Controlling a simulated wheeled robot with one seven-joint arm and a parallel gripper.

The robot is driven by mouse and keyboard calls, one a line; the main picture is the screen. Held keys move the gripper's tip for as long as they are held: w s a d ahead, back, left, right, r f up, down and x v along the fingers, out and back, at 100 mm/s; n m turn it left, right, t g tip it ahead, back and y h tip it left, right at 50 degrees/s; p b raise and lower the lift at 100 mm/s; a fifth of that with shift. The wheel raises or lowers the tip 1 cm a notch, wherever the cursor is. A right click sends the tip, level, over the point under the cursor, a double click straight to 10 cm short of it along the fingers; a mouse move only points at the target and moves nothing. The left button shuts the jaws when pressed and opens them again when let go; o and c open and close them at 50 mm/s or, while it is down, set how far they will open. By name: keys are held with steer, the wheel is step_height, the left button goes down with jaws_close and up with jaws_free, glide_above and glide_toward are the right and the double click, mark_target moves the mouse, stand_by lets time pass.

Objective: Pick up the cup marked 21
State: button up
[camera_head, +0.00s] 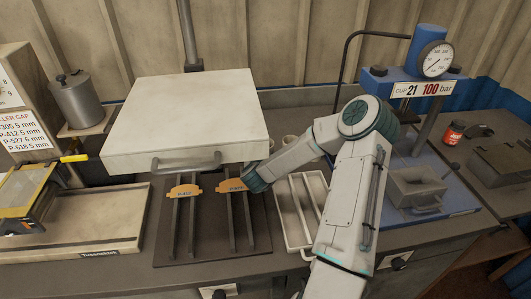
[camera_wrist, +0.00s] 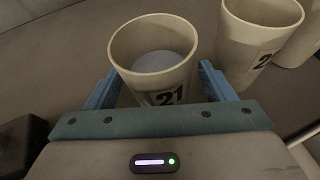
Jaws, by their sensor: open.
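The cup marked 21 (camera_wrist: 152,86) is cream, round and open-topped, and stands upright in the wrist view with a pale grey surface inside. Its black number faces me. My gripper (camera_wrist: 157,72) is open, with one blue finger on each side of this cup. I cannot tell whether the fingers touch it. The lower part of the cup is hidden behind the gripper body. In the head view my gripper's tip is hidden behind the white box and my own arm.
A second cream cup (camera_wrist: 258,40) with a partly visible number stands close to the right, with another cup beyond it. A white box (camera_head: 185,120) with a handle stands left of my arm. A blue press (camera_head: 428,95) with a gauge and sign "CUP 21 100 bar" stands right.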

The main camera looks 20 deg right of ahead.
steer(key=c, duration=1.1)
steer(key=shift+c, duration=0.3)
steer(key=shift+r, duration=0.2)
